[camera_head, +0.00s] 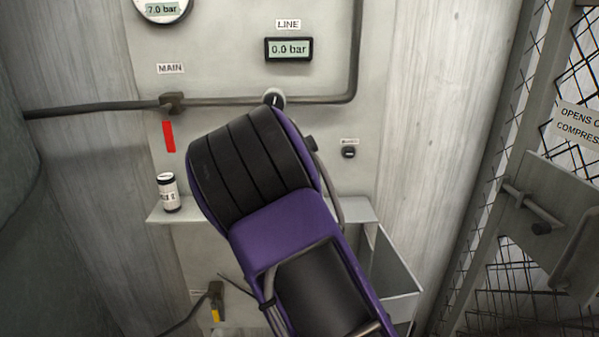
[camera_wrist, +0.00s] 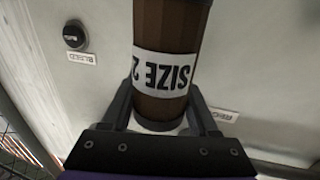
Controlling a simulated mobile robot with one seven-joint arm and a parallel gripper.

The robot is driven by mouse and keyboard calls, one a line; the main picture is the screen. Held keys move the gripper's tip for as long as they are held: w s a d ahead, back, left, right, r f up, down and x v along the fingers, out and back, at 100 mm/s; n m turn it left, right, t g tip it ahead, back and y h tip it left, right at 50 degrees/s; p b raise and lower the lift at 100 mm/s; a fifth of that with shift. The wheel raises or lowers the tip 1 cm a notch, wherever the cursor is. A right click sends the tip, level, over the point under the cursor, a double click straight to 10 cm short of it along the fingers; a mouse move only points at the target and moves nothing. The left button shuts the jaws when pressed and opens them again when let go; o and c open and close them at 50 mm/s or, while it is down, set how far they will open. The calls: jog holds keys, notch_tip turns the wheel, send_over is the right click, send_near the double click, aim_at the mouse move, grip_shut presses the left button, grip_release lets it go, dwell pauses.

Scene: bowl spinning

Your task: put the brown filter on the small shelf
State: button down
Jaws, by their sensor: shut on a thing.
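The brown filter (camera_wrist: 172,28) is a brown cylinder with a white "SIZE 2" band, which reads upside down in the wrist view. My gripper (camera_wrist: 161,105) is shut on it near its pale end, with one dark finger on each side. In the head view my purple and black arm hides the gripper and the filter. The small shelf (camera_head: 357,209) is a pale ledge on the wall panel in the head view. My arm covers its middle. I cannot tell whether the filter touches anything besides my fingers.
A small black-and-white canister (camera_head: 168,192) stands on the shelf's left end. A red lever (camera_head: 169,136) hangs above it. A black knob (camera_head: 348,152) is above the shelf's right part. An open grey bin (camera_head: 394,262) is below right. A mesh gate (camera_head: 508,150) stands at right.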

jog(key=shift+w+f, duration=0.15)
jog(key=shift+f, duration=1.6)
jog(key=shift+w+f, duration=0.15)
jog(key=shift+f, duration=1.6)
jog(key=shift+f+b, duration=0.25)
jog(key=shift+b, duration=0.05)
jog(key=shift+c, duration=2.2)
grip_release()
jog(key=shift+r, duration=0.1)
jog(key=shift+r+p, duration=0.2)
jog(key=shift+p, duration=0.1)
jog(key=v, duration=1.2)
